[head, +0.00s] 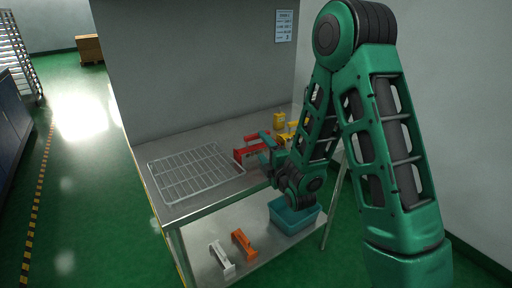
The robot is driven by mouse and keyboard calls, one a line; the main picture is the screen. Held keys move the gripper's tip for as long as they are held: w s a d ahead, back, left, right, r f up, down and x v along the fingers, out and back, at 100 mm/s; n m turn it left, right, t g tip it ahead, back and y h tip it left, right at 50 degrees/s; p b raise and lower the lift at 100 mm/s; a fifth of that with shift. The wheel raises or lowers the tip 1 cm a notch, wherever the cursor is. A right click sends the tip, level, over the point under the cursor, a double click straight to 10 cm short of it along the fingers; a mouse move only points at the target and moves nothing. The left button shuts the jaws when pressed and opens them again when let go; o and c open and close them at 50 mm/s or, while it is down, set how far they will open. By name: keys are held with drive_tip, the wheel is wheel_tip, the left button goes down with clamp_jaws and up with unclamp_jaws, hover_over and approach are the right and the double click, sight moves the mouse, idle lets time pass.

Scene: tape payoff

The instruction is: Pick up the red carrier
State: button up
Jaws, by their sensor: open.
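The red carrier (247,150) stands on the upper metal table top, just right of the wire rack. My gripper (264,140) is at the end of my green arm, right beside the carrier's right part and partly in front of it. The gripper is open. It looks very close to the carrier, but I cannot tell whether they touch. The carrier's right end is hidden behind my gripper and wrist.
A wire rack (195,172) lies on the left of the table top. Yellow items (279,121) stand behind my arm at the right. The lower shelf holds a white carrier (221,258), an orange carrier (243,244) and a teal bin (293,218). A wall rises behind the table.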

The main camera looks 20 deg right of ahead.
drive_tip(key=w, duration=0.6)
drive_tip(key=w+a, duration=0.1)
drive_tip(key=w, duration=0.2)
drive_tip(key=shift+w+r, duration=0.1)
drive_tip(key=c, duration=1.3)
